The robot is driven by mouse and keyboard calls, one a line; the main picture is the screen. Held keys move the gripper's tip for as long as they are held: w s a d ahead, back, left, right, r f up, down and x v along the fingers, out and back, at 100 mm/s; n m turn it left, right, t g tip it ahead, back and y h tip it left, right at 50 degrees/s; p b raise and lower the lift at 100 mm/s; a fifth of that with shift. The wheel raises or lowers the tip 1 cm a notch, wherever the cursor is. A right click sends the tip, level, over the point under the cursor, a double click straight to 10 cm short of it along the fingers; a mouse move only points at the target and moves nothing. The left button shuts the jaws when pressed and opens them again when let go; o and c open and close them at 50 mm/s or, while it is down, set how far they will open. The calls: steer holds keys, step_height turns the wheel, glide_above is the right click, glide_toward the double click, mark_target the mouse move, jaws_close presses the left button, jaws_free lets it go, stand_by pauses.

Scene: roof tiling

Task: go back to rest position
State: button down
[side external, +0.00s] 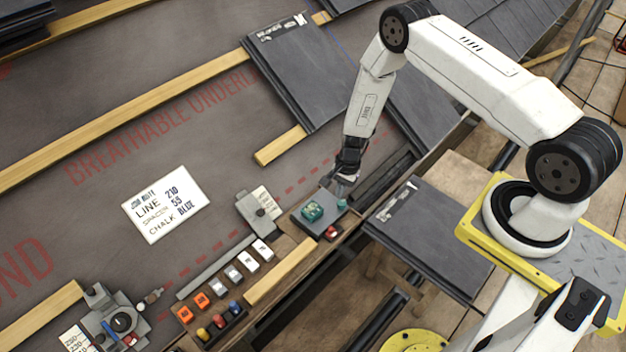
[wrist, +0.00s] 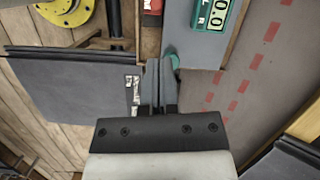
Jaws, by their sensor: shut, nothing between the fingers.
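My gripper (side external: 345,183) is shut and empty. In the side view it hangs low at the end of my arm, pointing down just beyond a small grey platform (side external: 306,226) with a teal device (side external: 313,211) on it. In the wrist view my two grey fingers (wrist: 159,85) lie together. Their tips are beside a small round teal knob (wrist: 172,58) at the platform edge; I cannot tell whether they touch it.
A dark slate tile (side external: 428,225) lies on a stand right of my gripper, also in the wrist view (wrist: 75,90). A tile stack (side external: 300,70) lies behind on the roof. Wooden battens (side external: 280,271), orange and white blocks and a handwritten note (side external: 165,204) lie left. Bare underlay is open further left.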

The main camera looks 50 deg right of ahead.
steer(key=s+a+r+n+t+h, duration=0.15)
steer(key=r+n, duration=0.45)
steer(key=r, duration=0.8)
steer(key=s+a+r+n+h, duration=0.1)
steer(key=s+a+r+n, duration=0.3)
steer(key=r, duration=0.9)
steer(key=s+r+n+t, duration=0.1)
steer(key=s+r+n, duration=0.4)
steer(key=s+r, duration=0.1)
steer(key=shift+s+d+r+n, duration=0.2)
steer(key=shift+d+n, duration=0.1)
steer(key=shift+d, duration=0.1)
